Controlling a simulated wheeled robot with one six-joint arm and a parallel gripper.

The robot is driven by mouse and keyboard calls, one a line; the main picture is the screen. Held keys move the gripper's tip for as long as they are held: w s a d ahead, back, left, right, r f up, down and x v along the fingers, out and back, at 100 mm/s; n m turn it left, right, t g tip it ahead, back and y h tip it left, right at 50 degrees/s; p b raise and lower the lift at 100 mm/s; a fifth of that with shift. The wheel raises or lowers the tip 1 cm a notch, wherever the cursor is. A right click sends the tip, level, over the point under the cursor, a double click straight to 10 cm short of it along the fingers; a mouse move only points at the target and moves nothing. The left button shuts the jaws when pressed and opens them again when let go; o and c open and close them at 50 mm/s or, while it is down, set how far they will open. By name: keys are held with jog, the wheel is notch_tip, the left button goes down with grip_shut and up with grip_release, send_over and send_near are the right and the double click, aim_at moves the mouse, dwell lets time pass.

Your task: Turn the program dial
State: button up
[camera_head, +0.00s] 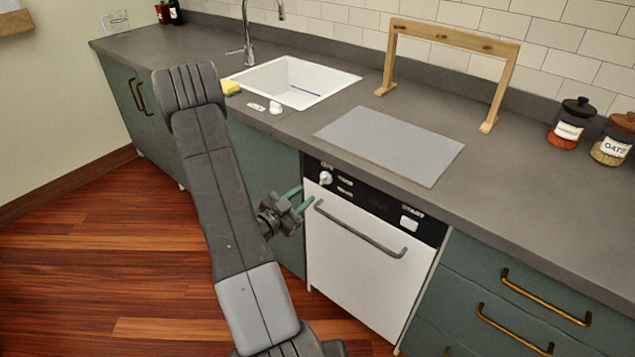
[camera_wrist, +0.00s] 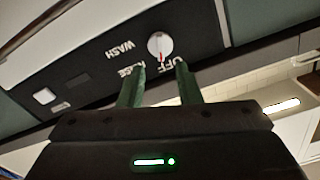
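The program dial (camera_head: 325,178) is a round white knob on the black control panel (camera_head: 373,203) of a white dishwasher (camera_head: 350,258). In the wrist view the dial (camera_wrist: 160,46) shows upside down, with its red mark towards the OFF label (camera_wrist: 166,66). RINSE and WASH labels lie along the panel beside it. My gripper (camera_head: 302,196) has two green fingers and is in front of the panel, close to the dial. In the wrist view my gripper (camera_wrist: 158,70) is open and empty, its fingertips apart and apparently short of the dial.
The dishwasher handle (camera_head: 358,229) runs below the panel, near my fingers. A white button (camera_head: 409,223) sits at the panel's right. The countertop (camera_head: 480,195) overhangs above, with a grey mat (camera_head: 390,143), a sink (camera_head: 293,84) and a wooden frame (camera_head: 455,39). Floor is clear at left.

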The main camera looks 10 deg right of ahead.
aim_at(321, 182)
jog(key=x, duration=0.7)
jog(key=shift+w+d+p, duration=0.1)
jog(key=shift+p, duration=0.3)
grip_shut()
